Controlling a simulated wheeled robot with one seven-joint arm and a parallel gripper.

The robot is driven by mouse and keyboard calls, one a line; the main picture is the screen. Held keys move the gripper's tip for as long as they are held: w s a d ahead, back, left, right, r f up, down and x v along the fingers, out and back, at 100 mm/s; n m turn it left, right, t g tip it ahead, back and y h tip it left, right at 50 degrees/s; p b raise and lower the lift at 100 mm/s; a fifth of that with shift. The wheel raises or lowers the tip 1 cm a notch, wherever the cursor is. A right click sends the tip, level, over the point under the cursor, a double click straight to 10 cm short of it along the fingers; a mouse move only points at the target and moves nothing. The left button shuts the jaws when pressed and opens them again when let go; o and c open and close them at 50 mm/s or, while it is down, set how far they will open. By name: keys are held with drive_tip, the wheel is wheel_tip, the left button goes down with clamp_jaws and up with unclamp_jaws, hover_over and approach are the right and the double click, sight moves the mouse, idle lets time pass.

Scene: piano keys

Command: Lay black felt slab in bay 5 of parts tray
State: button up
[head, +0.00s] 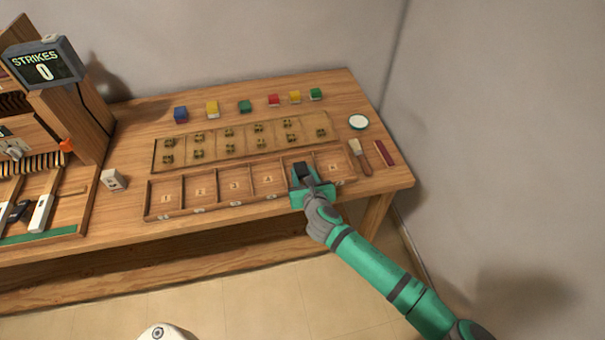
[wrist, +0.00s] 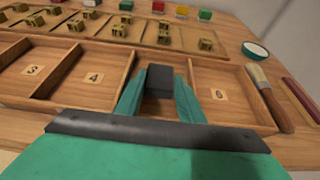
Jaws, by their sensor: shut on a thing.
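The black felt slab (head: 301,169) is between the fingers of my gripper (head: 304,178), which is shut on it. In the wrist view the slab (wrist: 159,82) shows as a dark block standing between the two green fingers (wrist: 159,92). The wooden parts tray (head: 255,198) has a row of numbered bays along the table's front. The slab and fingers are over bay 5, between the bays marked 4 (wrist: 93,78) and 6 (wrist: 220,94). My fingers hide bay 5's number. I cannot tell whether the slab touches the floor of the bay.
Behind the tray is a flat board (head: 213,145) with several small brass-coloured pieces. Several coloured blocks stand farther back. A white-topped round tin (head: 358,122), a brush (head: 360,156) and a red stick (head: 384,152) lie right of the tray. Bays 1 to 4 look empty.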

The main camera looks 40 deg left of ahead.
drive_tip(key=shift+f, duration=0.15)
drive_tip(key=o, duration=1)
drive_tip(key=shift+d+r, duration=0.1)
drive_tip(key=shift+r, duration=0.1)
drive_tip(key=v, duration=1.2)
drive_tip(key=shift+w, duration=0.1)
